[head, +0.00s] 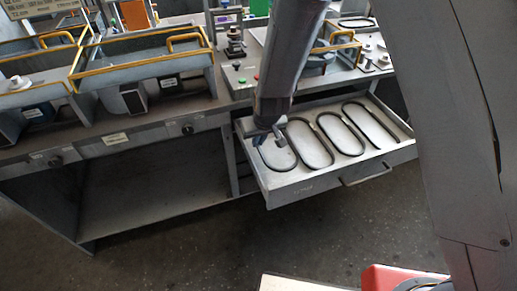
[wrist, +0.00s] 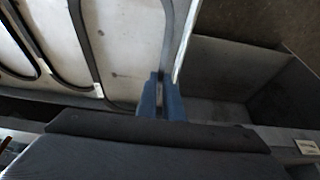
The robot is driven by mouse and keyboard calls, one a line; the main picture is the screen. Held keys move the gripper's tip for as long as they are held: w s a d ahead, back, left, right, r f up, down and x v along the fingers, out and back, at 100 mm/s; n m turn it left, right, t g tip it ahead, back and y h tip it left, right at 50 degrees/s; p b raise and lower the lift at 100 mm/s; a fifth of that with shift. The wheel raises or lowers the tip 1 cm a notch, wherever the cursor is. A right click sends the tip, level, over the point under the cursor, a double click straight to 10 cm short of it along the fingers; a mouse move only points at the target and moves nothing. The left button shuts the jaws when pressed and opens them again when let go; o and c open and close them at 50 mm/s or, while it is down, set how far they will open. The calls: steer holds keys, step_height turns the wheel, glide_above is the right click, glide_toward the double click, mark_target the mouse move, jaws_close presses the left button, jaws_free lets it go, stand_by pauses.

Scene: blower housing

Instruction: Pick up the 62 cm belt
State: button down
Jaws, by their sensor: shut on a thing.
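Several black oval belts lie side by side in an open grey drawer (head: 283,196) in the head view. The leftmost belt (head: 280,173) is a thin black loop lying on the pale drawer floor. Size markings are too small to read, so I cannot tell its length. My gripper (head: 268,139) is down at the far left part of this loop. In the wrist view my gripper's blue fingers (wrist: 160,96) are shut on the side of the same belt (wrist: 84,45), close beside the drawer's side wall. The pinched stretch is mostly hidden between the fingers.
Other belts (head: 350,138) lie to the right in the drawer, with small pale tags. The drawer has a front handle (head: 367,176). A workbench (head: 150,125) with yellow-railed trays (head: 140,60) stands behind and left. An open shelf lies below it.

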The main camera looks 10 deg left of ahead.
step_height(320, 180, up, 18)
steer(key=p, duration=0.9)
steer(key=shift+f, duration=0.2)
